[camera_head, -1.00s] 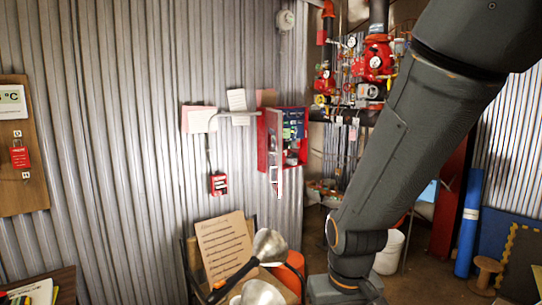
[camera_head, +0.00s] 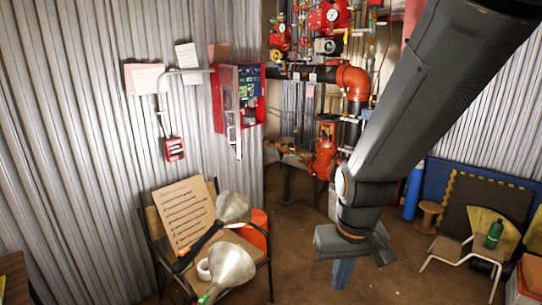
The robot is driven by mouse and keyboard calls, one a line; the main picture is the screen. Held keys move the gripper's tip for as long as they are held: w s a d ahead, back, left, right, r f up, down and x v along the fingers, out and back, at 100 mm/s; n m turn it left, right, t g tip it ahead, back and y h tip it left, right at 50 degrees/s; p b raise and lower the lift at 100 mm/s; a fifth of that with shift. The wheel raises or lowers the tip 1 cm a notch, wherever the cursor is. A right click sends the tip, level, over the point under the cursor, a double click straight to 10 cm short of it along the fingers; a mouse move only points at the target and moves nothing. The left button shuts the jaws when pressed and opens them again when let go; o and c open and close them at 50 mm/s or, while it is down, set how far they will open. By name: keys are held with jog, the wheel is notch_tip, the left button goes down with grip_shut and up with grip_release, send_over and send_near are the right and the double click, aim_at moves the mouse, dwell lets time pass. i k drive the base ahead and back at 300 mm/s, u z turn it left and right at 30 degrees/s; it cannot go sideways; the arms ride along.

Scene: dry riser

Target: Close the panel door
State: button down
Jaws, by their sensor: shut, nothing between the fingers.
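The red panel box (camera_head: 258,108) is fixed to the corrugated wall, left of the pipework. Its door (camera_head: 233,132), with a pale frame, stands open and sticks out from the box, seen nearly edge-on. Blue and dark parts show inside the box. My gripper (camera_head: 342,275) points down at the end of my arm, to the right of the panel and lower in the picture. Its fingers are together with nothing held, and it is clear of the door.
Red valves and pipes (camera_head: 325,150) stand behind, right of the panel. A small table (camera_head: 465,246) with a green bottle (camera_head: 494,233) is at right. Bare floor lies around my gripper.

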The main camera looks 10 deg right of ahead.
aim_at(229, 73)
jog(key=z, duration=1.2)
jog(key=i, duration=0.85)
jog(key=u, duration=2.55)
